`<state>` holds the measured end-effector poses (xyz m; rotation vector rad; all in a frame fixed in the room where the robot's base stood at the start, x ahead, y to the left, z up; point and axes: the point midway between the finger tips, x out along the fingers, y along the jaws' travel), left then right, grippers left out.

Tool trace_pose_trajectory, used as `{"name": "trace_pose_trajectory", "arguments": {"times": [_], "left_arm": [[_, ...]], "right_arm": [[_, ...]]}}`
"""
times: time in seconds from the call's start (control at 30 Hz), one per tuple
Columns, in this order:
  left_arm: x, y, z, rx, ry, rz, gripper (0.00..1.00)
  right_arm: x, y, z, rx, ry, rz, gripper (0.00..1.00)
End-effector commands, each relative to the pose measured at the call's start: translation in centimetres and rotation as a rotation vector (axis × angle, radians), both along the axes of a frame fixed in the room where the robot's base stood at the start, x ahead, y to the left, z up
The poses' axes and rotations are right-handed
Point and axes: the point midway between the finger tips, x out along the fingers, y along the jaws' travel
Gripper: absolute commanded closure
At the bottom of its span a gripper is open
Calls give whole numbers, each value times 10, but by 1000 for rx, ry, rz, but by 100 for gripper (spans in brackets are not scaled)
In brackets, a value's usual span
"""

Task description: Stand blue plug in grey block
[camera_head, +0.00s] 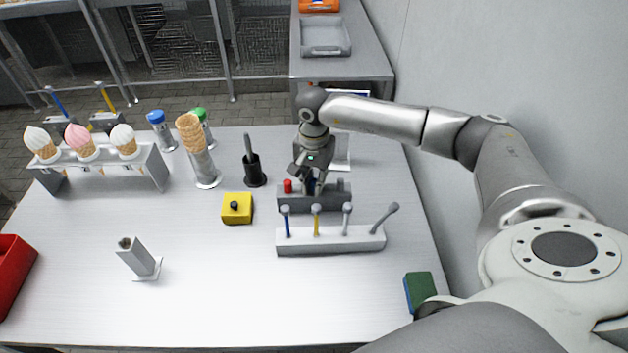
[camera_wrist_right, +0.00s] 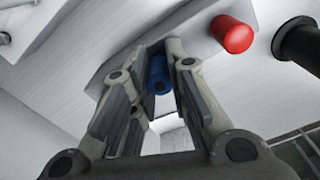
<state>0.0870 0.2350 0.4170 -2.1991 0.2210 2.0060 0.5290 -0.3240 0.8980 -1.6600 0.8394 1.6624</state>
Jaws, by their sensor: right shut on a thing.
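The grey block (camera_head: 300,205) stands on the table, right of its middle, behind a light rack. My right gripper (camera_head: 311,185) is over the block, pointing down, with its fingers shut on the blue plug (camera_head: 310,188). The right wrist view shows the blue plug (camera_wrist_right: 158,75) between the two fingers (camera_wrist_right: 160,52), against the grey block (camera_wrist_right: 195,45). The fingers hide part of the plug, and I cannot tell how deep it sits in the block. A red plug (camera_head: 287,186) stands in the block's left part; it also shows in the wrist view (camera_wrist_right: 232,35). My left gripper is out of view.
A light rack (camera_head: 345,242) with several small-headed sticks stands in front of the block. A yellow box (camera_head: 237,208) and a black holder (camera_head: 254,172) are to the left. An ice-cream stand (camera_head: 110,158) is at the far left. The front middle of the table is clear.

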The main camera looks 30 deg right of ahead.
Motion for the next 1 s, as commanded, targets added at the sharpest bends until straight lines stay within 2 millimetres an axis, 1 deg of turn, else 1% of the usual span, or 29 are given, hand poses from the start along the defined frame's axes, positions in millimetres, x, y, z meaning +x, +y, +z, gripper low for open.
{"name": "trace_pose_trajectory", "arguments": {"times": [0.03, 0.07, 0.1, 0.23, 0.27, 0.53, 0.67, 0.77, 1.0], "left_arm": [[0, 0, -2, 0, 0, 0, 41], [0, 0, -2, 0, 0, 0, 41], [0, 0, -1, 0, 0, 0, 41], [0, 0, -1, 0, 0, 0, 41], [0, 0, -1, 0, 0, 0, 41], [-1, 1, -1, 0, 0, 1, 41], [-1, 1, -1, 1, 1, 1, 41], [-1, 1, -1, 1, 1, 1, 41], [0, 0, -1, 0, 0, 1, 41]], "right_arm": [[0, 0, -2, 0, 0, 0, 95], [0, 0, -2, 0, 0, 0, 83], [0, 0, -1, 0, 0, 0, 78], [0, 0, -1, 0, 0, 0, 61], [0, 0, -1, 0, 0, 0, 59], [0, 0, -1, 0, 0, 0, 59], [1, 0, 8, 0, -1, -1, 59], [1, 0, 23, 0, -4, 0, 59], [1, 0, 75, 0, -4, 0, 59]]}}
